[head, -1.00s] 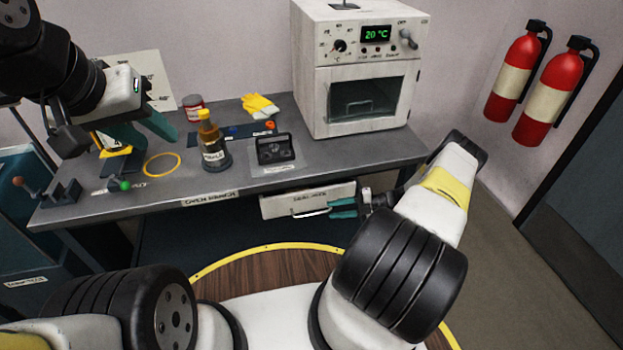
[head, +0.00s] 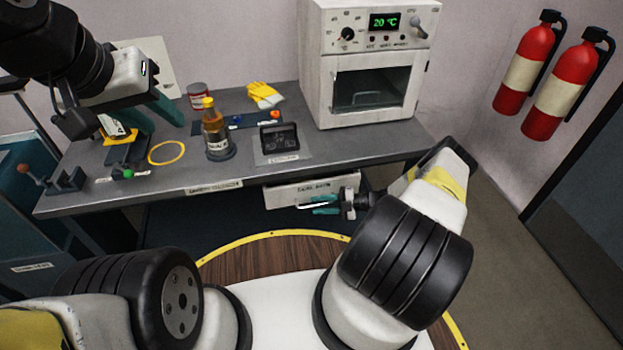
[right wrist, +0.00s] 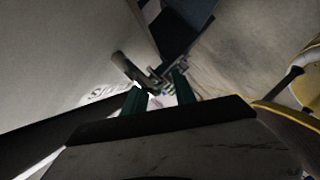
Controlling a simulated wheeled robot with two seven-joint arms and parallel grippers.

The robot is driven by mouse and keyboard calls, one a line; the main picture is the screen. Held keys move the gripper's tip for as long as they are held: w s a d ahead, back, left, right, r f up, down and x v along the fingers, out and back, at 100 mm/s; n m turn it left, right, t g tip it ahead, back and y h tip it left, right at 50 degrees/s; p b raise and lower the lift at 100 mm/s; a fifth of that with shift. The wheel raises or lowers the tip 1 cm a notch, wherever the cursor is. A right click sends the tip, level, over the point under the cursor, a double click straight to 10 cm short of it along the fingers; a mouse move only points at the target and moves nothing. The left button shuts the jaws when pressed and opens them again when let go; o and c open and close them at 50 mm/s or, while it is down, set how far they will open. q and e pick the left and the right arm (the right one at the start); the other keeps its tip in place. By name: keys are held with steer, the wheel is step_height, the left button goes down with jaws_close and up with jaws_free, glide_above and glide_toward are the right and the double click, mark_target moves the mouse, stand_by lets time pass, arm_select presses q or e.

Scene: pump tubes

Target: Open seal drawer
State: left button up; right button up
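The seal drawer (head: 290,194) is a pale, labelled front under the right half of the bench, with a light bar handle (head: 308,206). It looks closed. My right gripper (head: 325,205) has teal fingers that stand apart at the right part of the handle. In the right wrist view the two fingers (right wrist: 160,97) are spread, with a grey handle-like bar (right wrist: 136,70) just beyond and between them. Contact cannot be told. My left gripper (head: 148,122) is open above the left of the bench, its teal fingers apart, over a small stand with a yellow part.
The bench top (head: 215,178) carries a yellow ring (head: 166,152), an amber bottle (head: 214,130), a black device (head: 280,138), yellow gloves (head: 264,95) and a white oven (head: 330,60). Two fire extinguishers (head: 560,92) hang at the right. The floor before the drawer is clear.

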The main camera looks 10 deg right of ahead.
jaws_close()
stand_by(1.4)
